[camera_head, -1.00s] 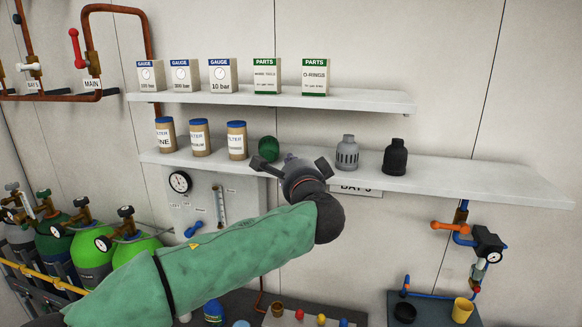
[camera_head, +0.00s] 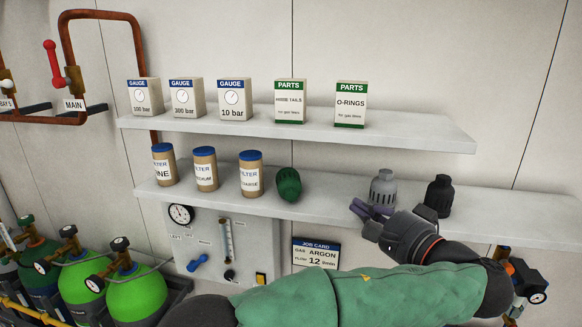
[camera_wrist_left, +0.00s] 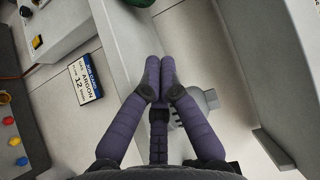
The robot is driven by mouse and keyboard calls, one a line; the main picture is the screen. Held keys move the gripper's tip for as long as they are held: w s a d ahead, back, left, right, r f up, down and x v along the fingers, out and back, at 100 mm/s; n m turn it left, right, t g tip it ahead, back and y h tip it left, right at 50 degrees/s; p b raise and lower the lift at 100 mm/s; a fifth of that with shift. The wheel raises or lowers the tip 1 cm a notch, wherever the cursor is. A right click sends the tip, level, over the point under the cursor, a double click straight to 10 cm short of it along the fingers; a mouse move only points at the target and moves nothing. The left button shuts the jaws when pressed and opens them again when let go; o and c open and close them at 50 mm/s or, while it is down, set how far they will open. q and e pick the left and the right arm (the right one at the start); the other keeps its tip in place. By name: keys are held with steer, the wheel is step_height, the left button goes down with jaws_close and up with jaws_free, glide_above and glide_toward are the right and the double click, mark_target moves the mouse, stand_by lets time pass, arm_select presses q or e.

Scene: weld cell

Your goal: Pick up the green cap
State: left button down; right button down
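The green cap (camera_head: 288,185) sits on the lower shelf (camera_head: 325,207), right of the blue-lidded filter canisters. Only a sliver of the green cap (camera_wrist_left: 139,2) shows at the top edge of the left wrist view. My left gripper (camera_head: 361,209) is to the right of the green cap, apart from it, in front of the shelf by the grey cap. In the left wrist view its purple fingers (camera_wrist_left: 160,72) come together at the tips, with nothing seen between them. My right gripper is not in view.
A grey slotted cap (camera_head: 383,188) stands just behind my left gripper, and a black cap (camera_head: 438,195) stands to its right. A filter canister (camera_head: 251,173) stands close left of the green cap. The upper shelf (camera_head: 400,133) overhangs with boxes. A job card (camera_head: 316,254) hangs below.

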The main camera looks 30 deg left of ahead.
arm_select(q)
steer(key=p, duration=0.3)
glide_toward(304, 193)
steer(key=w+a+r, duration=0.1)
steer(key=w+a, duration=0.1)
steer(key=a, duration=0.1)
steer(key=w+a+r, duration=0.2)
steer(key=w+a, duration=0.1)
steer(key=w+a+r, duration=0.1)
steer(key=w+a, duration=0.1)
steer(key=a, duration=0.1)
steer(key=shift+w+r, duration=0.2)
steer(key=shift+w, duration=0.15)
steer(key=shift+s+d+f+b, duration=0.1)
steer(key=shift+s+f+b, duration=0.05)
steer(key=shift+s+b, duration=0.6)
steer(key=shift+s+d+b, duration=0.1)
steer(key=shift+s+b, duration=0.3)
